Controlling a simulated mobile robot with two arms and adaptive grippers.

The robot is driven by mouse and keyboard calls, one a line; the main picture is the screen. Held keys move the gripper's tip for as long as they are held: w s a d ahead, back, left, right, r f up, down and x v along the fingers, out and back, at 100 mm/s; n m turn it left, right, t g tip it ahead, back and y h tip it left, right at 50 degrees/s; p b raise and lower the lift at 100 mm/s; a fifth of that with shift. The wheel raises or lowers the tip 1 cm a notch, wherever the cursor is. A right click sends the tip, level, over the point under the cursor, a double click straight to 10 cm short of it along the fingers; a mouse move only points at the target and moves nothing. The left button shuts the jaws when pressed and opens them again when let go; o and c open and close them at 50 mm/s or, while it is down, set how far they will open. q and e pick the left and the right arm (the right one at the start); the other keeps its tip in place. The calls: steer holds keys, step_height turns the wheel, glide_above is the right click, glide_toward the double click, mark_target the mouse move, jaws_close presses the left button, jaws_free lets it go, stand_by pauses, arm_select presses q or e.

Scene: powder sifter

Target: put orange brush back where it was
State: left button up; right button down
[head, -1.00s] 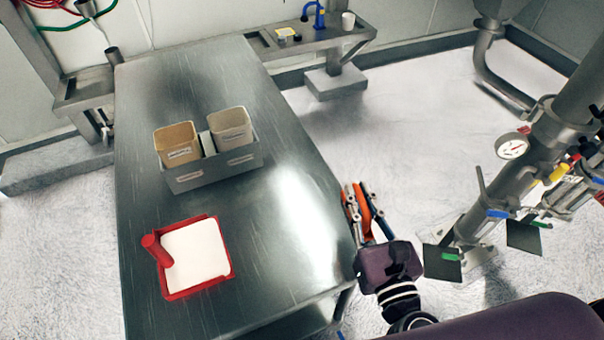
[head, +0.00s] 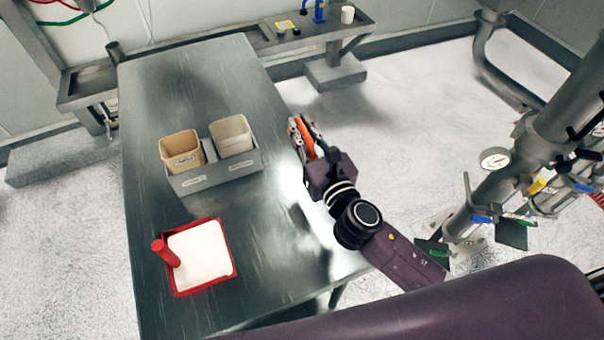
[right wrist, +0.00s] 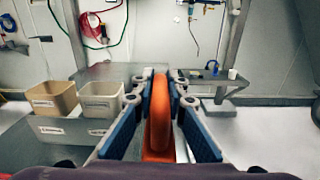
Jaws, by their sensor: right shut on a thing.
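The orange brush (head: 306,140) is between the fingers of my right gripper (head: 303,130), which is shut on it. In the right wrist view the orange brush (right wrist: 159,115) stands up between the two blue-padded fingers of the right gripper (right wrist: 160,110). In the head view it is near the right edge of the steel table (head: 265,235), to the right of the grey holder with two bins. I cannot tell its exact height over the table. The brush's lower end is hidden by my gripper. My left gripper is not in view.
A grey holder (head: 215,178) carries a tan bin (head: 181,150) and a cream bin (head: 231,135). A red tray (head: 234,272) with white powder and a red handle sits at the table's front. Pipes and a gauge (head: 494,160) stand at right. A side bench (head: 350,28) is behind.

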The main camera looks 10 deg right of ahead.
step_height(320, 180, down, 16)
steer(key=b, duration=0.8)
steer(key=shift+r, duration=0.25)
steer(key=shift+f, duration=0.1)
steer(key=c, duration=2.4)
jaws_free()
steer(key=shift+f, duration=0.1)
steer(key=o, duration=0.5)
steer(key=shift+c, duration=0.2)
